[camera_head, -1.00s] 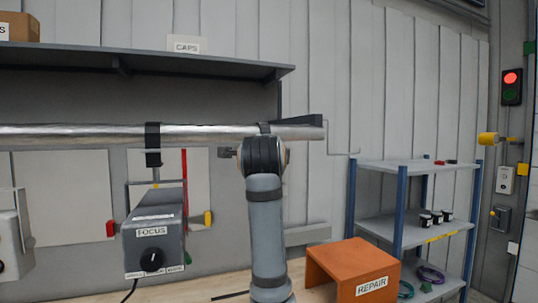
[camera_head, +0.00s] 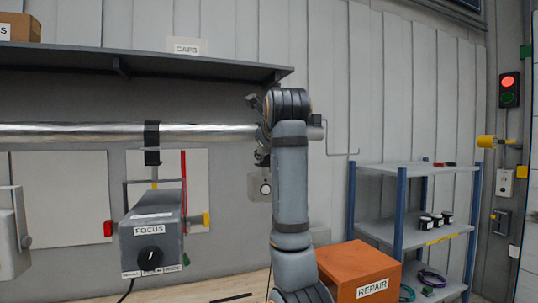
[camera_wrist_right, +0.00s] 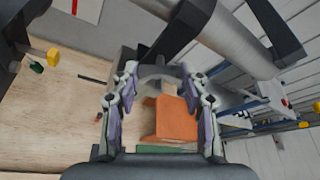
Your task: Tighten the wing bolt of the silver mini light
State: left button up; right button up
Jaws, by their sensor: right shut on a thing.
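My right gripper (camera_head: 262,148) is at the right part of the silver pipe (camera_head: 85,132); my arm hides part of that end. In the right wrist view its fingers (camera_wrist_right: 159,74) stand apart, closed on a pale, blurred thing I cannot identify. A small grey box with a round face (camera_head: 260,187) shows just below the gripper; I cannot tell whether it is the silver mini light. A pale grey lamp (camera_head: 8,232) is cut off at the left edge. I cannot make out the silver mini light's wing bolt. My left gripper is not in view.
A dark grey lamp marked FOCUS (camera_head: 152,235) hangs from the pipe by a black strap (camera_head: 152,142), with a yellow knob (camera_head: 206,219) beside it. An orange REPAIR box (camera_head: 345,262) stands on the wooden bench (camera_head: 225,284). A shelf (camera_head: 190,66) runs above the pipe.

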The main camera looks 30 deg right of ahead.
jog(key=shift+d+f+m+y+b, duration=0.1)
jog(key=shift+m+y+b, duration=0.95)
jog(key=shift+m, duration=0.45)
jog(key=o, duration=1.2)
jog(key=shift+c, duration=0.2)
notch_tip(320, 180, up, 10)
